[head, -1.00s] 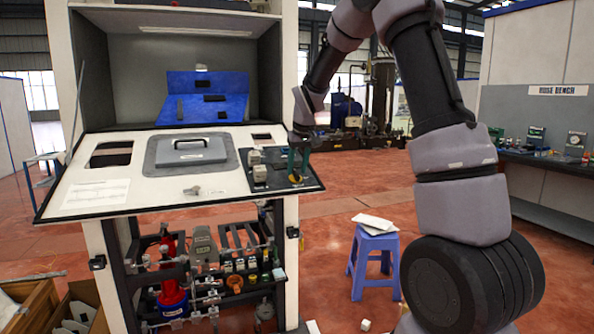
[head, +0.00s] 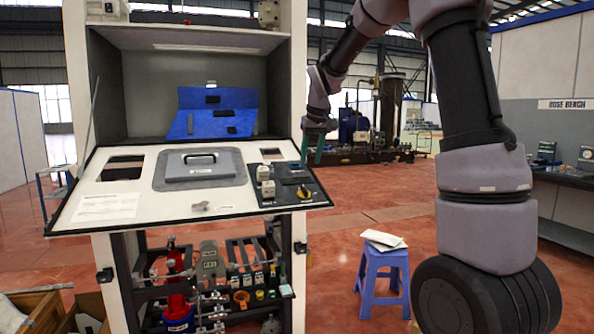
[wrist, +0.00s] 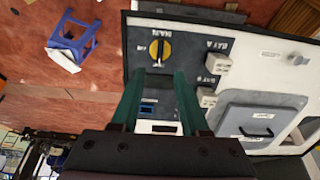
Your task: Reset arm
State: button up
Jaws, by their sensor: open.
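My gripper (head: 312,158) is open and empty above the right end of the dispenser's sloping panel (head: 150,205). In the wrist view its two green fingers (wrist: 158,76) are spread apart, and the yellow MAIN knob (wrist: 160,49) shows beyond the tips. The knob (head: 304,192) sits on the dark control plate in the head view, with a visible gap below the fingers. Two pale switches labelled BAY A (wrist: 217,63) and BAY B (wrist: 211,98) stand beside the knob.
A grey lid with a handle (head: 200,169) lies in the panel's middle. A blue board (head: 218,112) stands in the recess behind. A blue stool (head: 384,275) with a pale flat item on top is on the floor at right. Open floor lies around it.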

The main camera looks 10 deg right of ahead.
jog(key=s+d+r+m+t, duration=0.1)
jog(key=s+d+r+m, duration=0.1)
jog(key=s, duration=1.3)
jog(key=s+d+r+m+t+y, duration=0.1)
jog(key=s+d+r+m, duration=0.1)
jog(key=s, duration=1.4)
jog(key=shift+s+d+m+t, duration=0.2)
jog(key=shift+d+m+t, duration=0.25)
jog(key=shift+m, duration=0.55)
jog(key=shift+r, duration=0.1)
